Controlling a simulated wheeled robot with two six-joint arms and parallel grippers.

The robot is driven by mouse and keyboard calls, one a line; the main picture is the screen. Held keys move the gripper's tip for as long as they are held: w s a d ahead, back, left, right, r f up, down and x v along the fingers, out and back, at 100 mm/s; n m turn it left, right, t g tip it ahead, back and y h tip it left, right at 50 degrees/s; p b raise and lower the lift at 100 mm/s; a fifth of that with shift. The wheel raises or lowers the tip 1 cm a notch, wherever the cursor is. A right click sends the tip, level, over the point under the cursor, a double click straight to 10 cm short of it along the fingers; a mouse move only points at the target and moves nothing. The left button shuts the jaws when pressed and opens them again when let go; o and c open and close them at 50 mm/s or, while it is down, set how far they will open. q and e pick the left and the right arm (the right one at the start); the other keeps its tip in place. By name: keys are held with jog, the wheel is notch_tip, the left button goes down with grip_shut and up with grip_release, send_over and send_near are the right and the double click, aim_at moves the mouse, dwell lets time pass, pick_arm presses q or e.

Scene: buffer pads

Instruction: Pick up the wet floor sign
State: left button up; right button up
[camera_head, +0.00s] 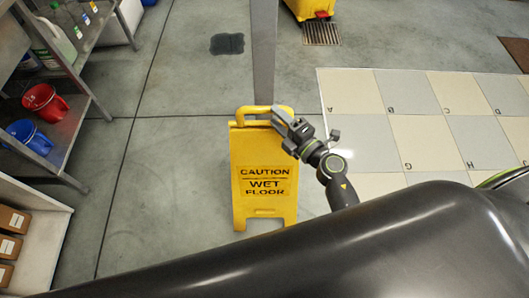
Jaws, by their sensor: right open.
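The yellow wet floor sign (264,205) stands on the concrete floor in the middle of the head view. It carries the words "CAUTION WET FLOOR" and has a looped handle (240,114) at its top. My right gripper (282,117) is at the right part of this handle, with its open fingers over or around the bar. I cannot tell whether the fingers touch it. The gripper covers part of the handle and the sign's upper right corner. My left gripper is not in view.
A metal shelf (62,150) with a red bucket (44,102) and a blue bucket (27,136) stands at the left. Boxes (12,220) sit at the lower left. A grey post (264,50) rises behind the sign. Lettered floor pads (391,140) lie at the right. Floor left of the sign is clear.

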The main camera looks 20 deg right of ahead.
aim_at(269, 112)
jog(key=x, duration=0.5)
jog(key=shift+a, duration=0.35)
grip_shut()
jog(key=shift+s, duration=0.1)
dwell(0.9)
jog(key=shift+r, duration=0.2)
